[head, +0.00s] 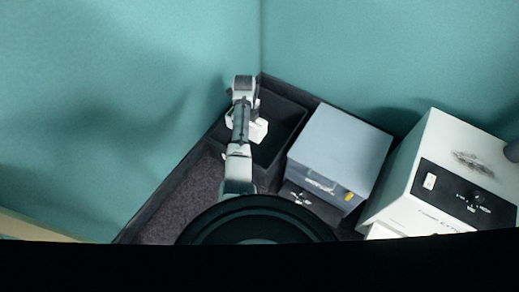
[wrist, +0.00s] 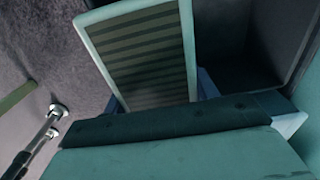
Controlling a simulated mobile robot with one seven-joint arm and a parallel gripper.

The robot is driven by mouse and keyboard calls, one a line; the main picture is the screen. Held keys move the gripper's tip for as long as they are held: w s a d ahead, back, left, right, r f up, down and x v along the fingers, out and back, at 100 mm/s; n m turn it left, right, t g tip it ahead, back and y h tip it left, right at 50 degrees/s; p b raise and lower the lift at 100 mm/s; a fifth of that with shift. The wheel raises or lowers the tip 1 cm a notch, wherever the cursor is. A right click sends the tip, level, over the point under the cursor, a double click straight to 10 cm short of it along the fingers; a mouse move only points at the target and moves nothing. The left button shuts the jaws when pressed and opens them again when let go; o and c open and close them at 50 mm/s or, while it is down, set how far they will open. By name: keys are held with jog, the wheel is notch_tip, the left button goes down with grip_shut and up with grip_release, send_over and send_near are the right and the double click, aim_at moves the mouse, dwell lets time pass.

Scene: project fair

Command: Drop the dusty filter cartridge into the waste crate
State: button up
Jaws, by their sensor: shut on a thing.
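The dusty filter cartridge (wrist: 145,50) fills the upper middle of the wrist view. It is a flat panel with a pale frame and dark, greyish-brown pleats. My gripper (wrist: 160,98) is shut on its near end, and the cartridge sticks out tilted beyond the jaws. In the head view a white part of the cartridge (head: 259,131) shows beside my arm. The waste crate (head: 292,124) looks like the dark open box in the corner. My arm reaches over its left part. In the wrist view its dark inside (wrist: 240,45) lies right of the cartridge.
A grey-blue box machine (head: 335,145) stands right of the crate. A larger white machine (head: 440,165) with a dark control panel stands further right. Teal walls meet behind the crate. Dark speckled surface (head: 185,185) is free at the left. Metal rods (wrist: 50,125) show in the wrist view.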

notch_tip(320, 180, down, 18)
jog(key=b, duration=0.7)
jog(key=shift+w+f, duration=0.1)
jog(key=shift+f, duration=0.1)
jog(key=shift+f+b, duration=0.8)
jog(key=shift+f, duration=0.85)
jog(key=shift+f, duration=0.1)
jog(key=shift+f+b, duration=0.55)
jog(key=shift+b, duration=0.05)
jog(key=o, duration=1.1)
jog(key=shift+c, duration=0.2)
notch_tip(320, 180, up, 13)
jog(key=p, duration=0.6)
jog(key=shift+p, duration=0.3)
jog(key=shift+r, duration=0.25)
